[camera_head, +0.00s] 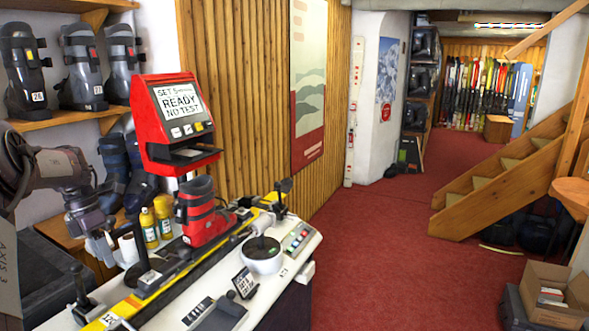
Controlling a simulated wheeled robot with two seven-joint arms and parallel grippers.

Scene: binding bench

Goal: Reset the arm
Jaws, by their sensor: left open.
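My left arm comes in from the left edge, bent downward. Its gripper (103,248) is open with nothing visible between the fingers, over the left side of the white bench (290,268), left of a white paper roll (128,247). A red and black ski boot (200,215) stands upright on the bench, on a yellow and black rail (165,275). My right gripper is not in view.
Yellow bottles (149,228) stand close to the right of my left gripper. A white round bowl-like part (262,255) and a small sign (244,283) are on the bench front. Boot shelves (70,119) line the left wall.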

